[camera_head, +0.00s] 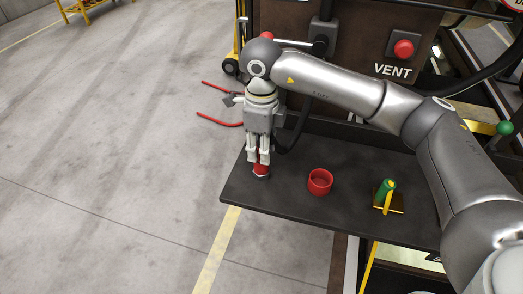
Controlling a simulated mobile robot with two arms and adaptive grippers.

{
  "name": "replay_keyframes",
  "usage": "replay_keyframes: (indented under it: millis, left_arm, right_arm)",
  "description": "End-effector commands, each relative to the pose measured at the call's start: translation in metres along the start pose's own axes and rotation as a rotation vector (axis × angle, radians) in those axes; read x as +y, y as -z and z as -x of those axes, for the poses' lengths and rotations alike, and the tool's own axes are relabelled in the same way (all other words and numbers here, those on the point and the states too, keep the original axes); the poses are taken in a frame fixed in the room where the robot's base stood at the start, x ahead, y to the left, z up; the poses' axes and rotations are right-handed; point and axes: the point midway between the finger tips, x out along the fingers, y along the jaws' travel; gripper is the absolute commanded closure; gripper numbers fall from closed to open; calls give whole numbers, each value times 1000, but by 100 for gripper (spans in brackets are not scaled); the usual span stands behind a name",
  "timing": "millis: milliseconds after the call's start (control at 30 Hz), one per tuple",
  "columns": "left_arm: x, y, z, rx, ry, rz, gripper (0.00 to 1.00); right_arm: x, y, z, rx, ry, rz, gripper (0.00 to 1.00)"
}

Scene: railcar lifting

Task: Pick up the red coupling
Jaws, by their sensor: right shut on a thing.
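My right gripper (259,160) points down over the left end of the dark shelf (290,206). Its fingers are shut on a small red piece with a dark lower part, which I take to be the red coupling (261,171). The fingers hide much of it. It is at or just above the shelf top; I cannot tell if it touches. My left gripper is not in view.
A red open-topped cup (320,181) stands on the shelf to the right of the gripper. Farther right is a green and yellow piece (388,189). Behind is a brown panel with a red VENT button (403,49). Red curved handles or hoses (220,119) show at left, over open floor.

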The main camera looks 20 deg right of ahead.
Motion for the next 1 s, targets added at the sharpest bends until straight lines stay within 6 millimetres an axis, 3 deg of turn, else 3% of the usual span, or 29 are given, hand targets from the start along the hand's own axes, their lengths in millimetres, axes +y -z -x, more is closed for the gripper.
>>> replay_keyframes:
  millis: [100, 533, 700, 1000]
  left_arm:
    - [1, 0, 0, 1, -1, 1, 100]
    - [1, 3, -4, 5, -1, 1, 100]
    - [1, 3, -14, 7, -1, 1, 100]
    - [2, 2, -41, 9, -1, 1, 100]
  right_arm:
    - [0, 0, 0, 0, 0, 0, 100]
    - [-1, -1, 10, -3, 3, 0, 100]
    - [1, -1, 33, -5, 4, 2, 100]
    - [51, 12, 91, -6, 8, 5, 100]
